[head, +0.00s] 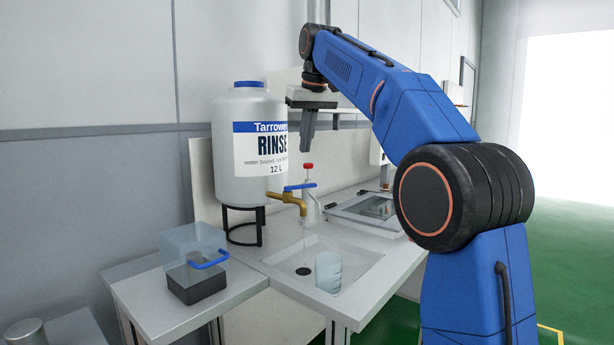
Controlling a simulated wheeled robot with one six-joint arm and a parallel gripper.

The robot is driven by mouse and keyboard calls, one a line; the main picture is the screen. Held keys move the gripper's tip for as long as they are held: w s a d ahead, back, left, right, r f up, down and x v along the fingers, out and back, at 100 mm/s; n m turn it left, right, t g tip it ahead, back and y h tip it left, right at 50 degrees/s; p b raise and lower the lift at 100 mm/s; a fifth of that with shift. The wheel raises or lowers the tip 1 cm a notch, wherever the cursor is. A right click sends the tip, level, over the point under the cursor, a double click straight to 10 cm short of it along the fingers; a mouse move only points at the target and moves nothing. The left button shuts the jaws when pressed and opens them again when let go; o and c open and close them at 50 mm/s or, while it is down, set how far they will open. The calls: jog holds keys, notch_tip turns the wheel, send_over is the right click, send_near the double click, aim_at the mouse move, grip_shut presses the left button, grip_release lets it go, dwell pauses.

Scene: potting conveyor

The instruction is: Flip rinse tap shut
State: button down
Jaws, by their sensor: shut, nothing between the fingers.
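The rinse tap (288,199) is brass and sticks out to the right from the low side of the white rinse tank (228,178). Its blue lever (300,187) lies roughly level above the spout and points right. A faint thin line, seemingly water, runs from the spout down towards the dark drain. My gripper (307,151) hangs with its fingers down, shut and empty. It is above the lever in the picture and apart from it. How far it is from the lever in depth is hard to tell.
A clear beaker (328,272) stands in the sink (345,262), right of the drain (304,270). A red-capped bottle (309,182) stands behind the tap. A clear box with a blue handle (194,258) sits on the left table. A framed tray (372,207) lies behind right.

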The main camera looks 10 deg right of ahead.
aim_at(301, 187)
jog(key=shift+f, duration=0.1)
jog(key=d+x, duration=0.1)
jog(key=x, duration=0.9)
jog(key=shift+s+a, duration=0.1)
jog(key=shift+s, duration=1.9)
